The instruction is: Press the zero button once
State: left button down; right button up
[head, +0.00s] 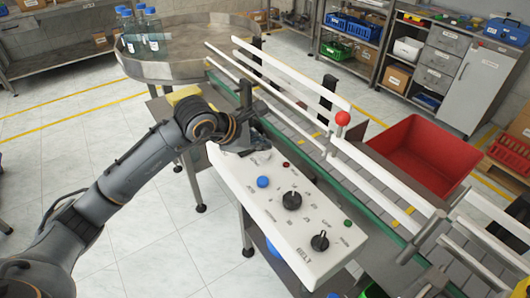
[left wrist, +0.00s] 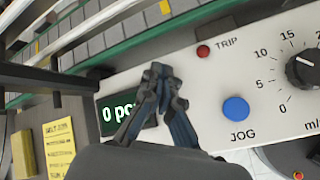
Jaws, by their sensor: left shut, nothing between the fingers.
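The white control panel (head: 235,180) slopes beside the conveyor. My left gripper (head: 262,150) is over its far end; its fingers (left wrist: 160,75) are shut and empty. In the left wrist view they cross in front of a dark display (left wrist: 112,104) reading "0 pc", partly hidden. A blue JOG button (left wrist: 236,108) and a small red TRIP light or button (left wrist: 203,52) lie to the right of the fingers. No button labelled zero is readable; the fingers hide part of the panel. I cannot tell whether the fingertips touch it. My right gripper is not in view.
A black knob (head: 291,200), another knob (head: 320,241) and a green button (head: 348,223) sit on the panel. White guide rails (head: 290,75) run along the conveyor. A red bin (head: 420,155) stands beyond it. A round metal table (head: 180,65) holds bottles.

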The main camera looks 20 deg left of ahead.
aim_at(262, 155)
pick_arm(q)
jog(key=shift+r+p, duration=1.3)
jog(key=shift+r, duration=1.25)
